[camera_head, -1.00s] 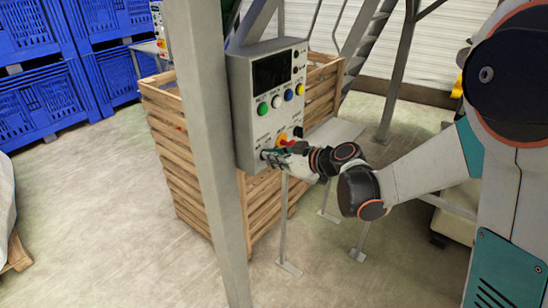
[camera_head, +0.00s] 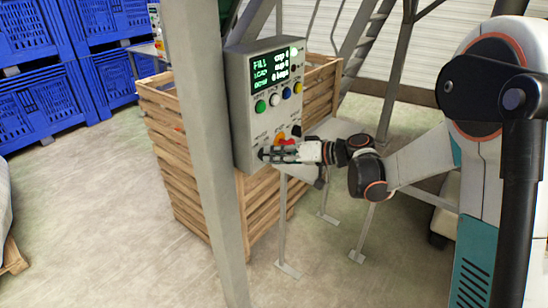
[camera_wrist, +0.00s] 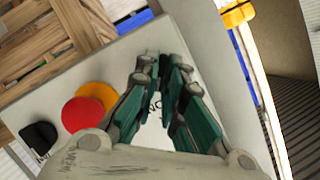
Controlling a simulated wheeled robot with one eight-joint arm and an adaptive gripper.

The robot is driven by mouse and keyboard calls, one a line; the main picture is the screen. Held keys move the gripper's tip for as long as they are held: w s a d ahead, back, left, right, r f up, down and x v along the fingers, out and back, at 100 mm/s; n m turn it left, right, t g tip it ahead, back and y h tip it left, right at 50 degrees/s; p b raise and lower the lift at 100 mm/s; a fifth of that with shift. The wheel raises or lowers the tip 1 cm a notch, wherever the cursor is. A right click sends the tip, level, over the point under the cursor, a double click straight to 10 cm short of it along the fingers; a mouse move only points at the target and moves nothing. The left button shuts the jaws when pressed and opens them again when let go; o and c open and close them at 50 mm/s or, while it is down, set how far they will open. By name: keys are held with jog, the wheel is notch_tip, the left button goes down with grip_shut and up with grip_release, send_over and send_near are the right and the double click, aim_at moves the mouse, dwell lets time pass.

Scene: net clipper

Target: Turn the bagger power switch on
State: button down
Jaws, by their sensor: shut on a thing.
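The bagger control box (camera_head: 240,115) is a grey panel on a post. Its screen (camera_head: 275,70) is lit with green text reading FILL, LOAD and similar lines. My gripper (camera_head: 266,155) is at the lower left of the panel face, its fingers closed together. In the wrist view my gripper (camera_wrist: 163,62) has its teal-padded fingers converging at the panel, beside a partly covered label that seems to read ON. The power switch is hidden between the fingertips. A red knob on a yellow disc (camera_wrist: 85,112) and a black knob (camera_wrist: 38,138) sit beside the gripper.
Green, white, blue and yellow buttons (camera_head: 276,100) line the panel above the gripper. A wooden crate (camera_head: 190,170) stands behind the box. A grey post (camera_head: 215,190) rises in front at its left. Blue bins (camera_head: 45,100) are stacked at the back left.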

jog(key=shift+m+y, duration=0.3)
jog(key=shift+m, duration=0.2)
jog(key=c, duration=1.7)
grip_release()
jog(key=shift+d, duration=0.1)
jog(key=v, duration=1.1)
jog(key=shift+d+r, duration=0.2)
jog(key=shift+d, duration=0.15)
